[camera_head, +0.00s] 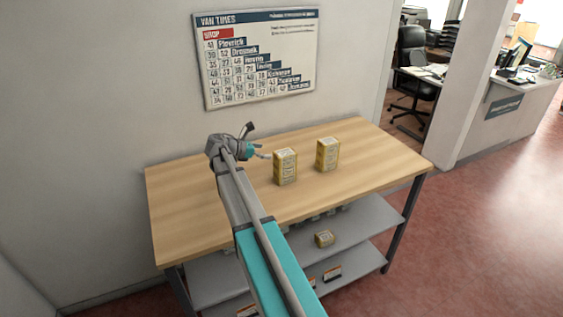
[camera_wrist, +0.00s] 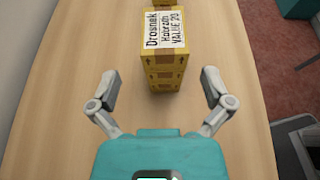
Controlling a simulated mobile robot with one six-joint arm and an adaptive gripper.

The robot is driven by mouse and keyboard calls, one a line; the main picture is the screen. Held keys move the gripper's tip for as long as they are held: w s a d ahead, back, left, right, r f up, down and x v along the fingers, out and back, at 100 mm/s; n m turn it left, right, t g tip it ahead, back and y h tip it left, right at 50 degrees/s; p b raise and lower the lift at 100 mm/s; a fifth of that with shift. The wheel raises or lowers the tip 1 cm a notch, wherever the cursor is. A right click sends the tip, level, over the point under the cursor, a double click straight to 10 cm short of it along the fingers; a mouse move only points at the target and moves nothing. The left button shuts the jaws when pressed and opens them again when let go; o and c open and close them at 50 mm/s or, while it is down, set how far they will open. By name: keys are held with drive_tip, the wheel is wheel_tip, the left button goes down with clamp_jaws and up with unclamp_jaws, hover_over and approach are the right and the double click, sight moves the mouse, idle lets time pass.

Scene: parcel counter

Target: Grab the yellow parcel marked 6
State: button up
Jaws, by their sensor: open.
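A tall yellow parcel or stack (camera_head: 285,168) stands upright on the wooden table, with a white label on top. A second similar one (camera_head: 327,154) stands behind it to the right. In the wrist view the nearer one (camera_wrist: 164,62) is straight ahead; its top label reads roughly "Drosnak ... VALUE 20". I cannot make out a 6 on any of them. My gripper (camera_head: 258,152) is just left of the nearer one. In the wrist view my gripper (camera_wrist: 160,84) is open and empty, its fingers spread to either side of the parcel's near face, apart from it.
The table (camera_head: 190,195) is bare on the left and right. A board titled "VAN TIMES" (camera_head: 258,55) hangs on the wall behind. An office chair (camera_head: 414,75) stands beyond, at right.

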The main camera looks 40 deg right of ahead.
sight(283, 152)
drive_tip(key=shift+b+x, duration=0.5)
drive_tip(key=shift+x, duration=1.45)
drive_tip(key=shift+f, duration=0.1)
drive_tip(key=shift+b+x, duration=1)
drive_tip(key=shift+x, duration=1.55)
drive_tip(key=shift+s, duration=0.1)
drive_tip(key=c, duration=1)
drive_tip(key=shift+r, duration=0.2)
